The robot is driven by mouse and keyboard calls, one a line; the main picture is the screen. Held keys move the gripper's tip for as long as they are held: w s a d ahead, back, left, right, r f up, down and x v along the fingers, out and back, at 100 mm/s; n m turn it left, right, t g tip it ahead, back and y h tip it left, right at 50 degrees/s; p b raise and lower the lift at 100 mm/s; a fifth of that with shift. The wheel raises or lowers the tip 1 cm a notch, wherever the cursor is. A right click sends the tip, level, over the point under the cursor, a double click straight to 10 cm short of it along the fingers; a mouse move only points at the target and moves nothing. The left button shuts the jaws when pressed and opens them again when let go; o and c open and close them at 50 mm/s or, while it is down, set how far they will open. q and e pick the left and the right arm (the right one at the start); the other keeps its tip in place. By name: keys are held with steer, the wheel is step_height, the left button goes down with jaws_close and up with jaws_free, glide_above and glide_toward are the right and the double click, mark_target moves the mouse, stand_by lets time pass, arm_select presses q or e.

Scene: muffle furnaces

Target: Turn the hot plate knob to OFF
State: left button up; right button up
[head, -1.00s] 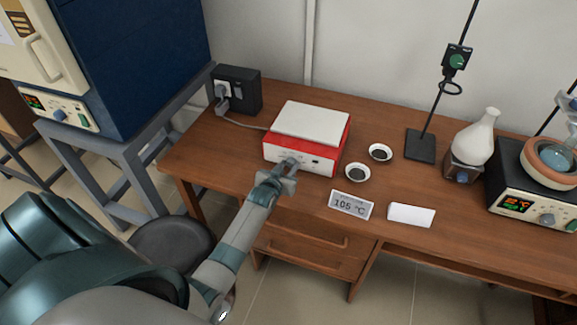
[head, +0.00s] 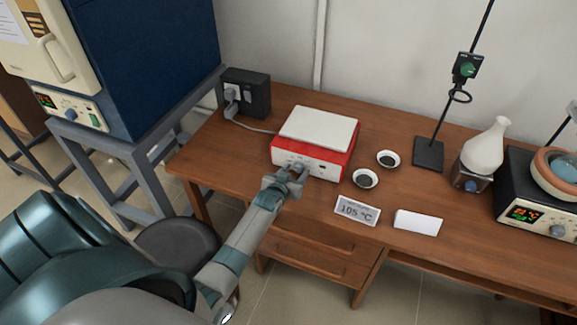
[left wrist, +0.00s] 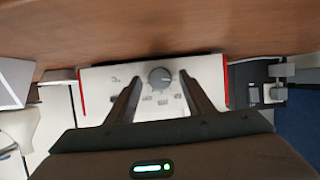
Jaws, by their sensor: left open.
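The hot plate (head: 318,131) is a red box with a white top, near the left end of the wooden desk. Its white front panel carries a round grey knob (left wrist: 160,77) with small printed marks around it. My left gripper (head: 293,168) is at the front panel and covers part of it in the head view. In the left wrist view the left gripper (left wrist: 160,84) is open, with one finger on each side of the knob. I see gaps between fingers and knob. The knob's setting is too small to read. My right gripper is not in view.
Two small dishes (head: 366,179) (head: 388,159) stand right of the hot plate. A 105 °C display (head: 357,211) and a white block (head: 418,222) lie near the desk's front edge. A black socket box (head: 251,92) stands behind left. A clamp stand (head: 429,155) and flask (head: 484,150) are further right.

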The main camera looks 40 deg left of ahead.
arm_select(q)
steer(key=b+v, duration=0.3)
steer(key=v, duration=1.4)
steer(key=shift+s, duration=0.15)
steer(key=s+d+f+m+g+h+b, duration=0.1)
steer(key=s+d+f+g, duration=0.2)
steer(key=f, duration=0.9)
steer(key=s+d+f+m+g+h+b, duration=0.1)
steer(key=s+d+f, duration=0.35)
steer(key=f, duration=0.75)
steer(key=s+d+f+g+b, duration=0.15)
steer(key=s+f, duration=0.45)
steer(key=f, duration=0.6)
steer(key=s+d+f+m+g, duration=0.1)
steer(key=s+f+g, duration=0.1)
steer(key=s+f, duration=0.4)
steer(key=s+d+f+m+g+b, duration=0.1)
steer(key=s+f, duration=0.6)
steer(key=s, duration=0.9)
steer(key=s+d+f+m+g+h, duration=0.1)
steer(key=s+d+f+g, duration=0.1)
steer(key=s+f, duration=0.5)
steer(key=s+g, duration=0.1)
steer(key=s, duration=0.3)
steer(key=shift+g+b, duration=0.3)
steer(key=shift+g, duration=0.05)
